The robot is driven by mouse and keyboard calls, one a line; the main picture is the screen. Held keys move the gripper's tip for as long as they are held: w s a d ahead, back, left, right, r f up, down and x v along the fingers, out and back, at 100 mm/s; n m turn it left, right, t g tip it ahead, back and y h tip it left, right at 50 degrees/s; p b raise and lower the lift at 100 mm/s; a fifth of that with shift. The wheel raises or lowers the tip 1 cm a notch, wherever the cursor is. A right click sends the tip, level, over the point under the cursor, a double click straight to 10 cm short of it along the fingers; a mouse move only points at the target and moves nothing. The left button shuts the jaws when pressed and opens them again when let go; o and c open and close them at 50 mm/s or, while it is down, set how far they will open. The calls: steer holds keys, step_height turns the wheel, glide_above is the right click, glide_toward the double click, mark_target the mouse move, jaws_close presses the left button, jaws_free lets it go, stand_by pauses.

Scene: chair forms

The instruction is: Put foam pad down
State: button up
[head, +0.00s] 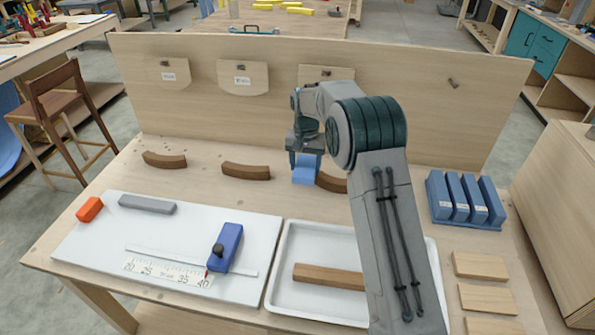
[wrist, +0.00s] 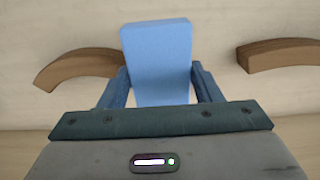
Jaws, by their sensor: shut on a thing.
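The foam pad (head: 304,172) is a light blue block. My gripper (head: 306,158) is shut on it over the back of the bench, near the upright back panel. In the wrist view the foam pad (wrist: 157,50) sits between the two dark blue fingers of my gripper (wrist: 160,74). A curved brown wood piece (wrist: 75,68) lies on its left and another (wrist: 275,54) on its right. I cannot tell whether the pad touches the bench top. My arm hides part of the bench to the right of the pad.
A blue rack (head: 467,226) with several upright blue blocks stands at the right. A white tray (head: 282,285) holds a wooden bar (head: 328,277). A white board (head: 95,242) carries a blue stop block (head: 226,246), grey bar (head: 147,204) and orange block (head: 89,209). Several wooden slats (head: 480,265) lie front right.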

steer(key=shift+w+a+f, duration=0.25)
steer(key=shift+a+f, duration=0.25)
steer(key=shift+a, duration=0.3)
steer(key=shift+f+p, duration=0.7)
steer(key=shift+f, duration=1.35)
steer(key=shift+f, duration=0.1)
steer(key=o, duration=0.5)
steer(key=shift+o, duration=0.5)
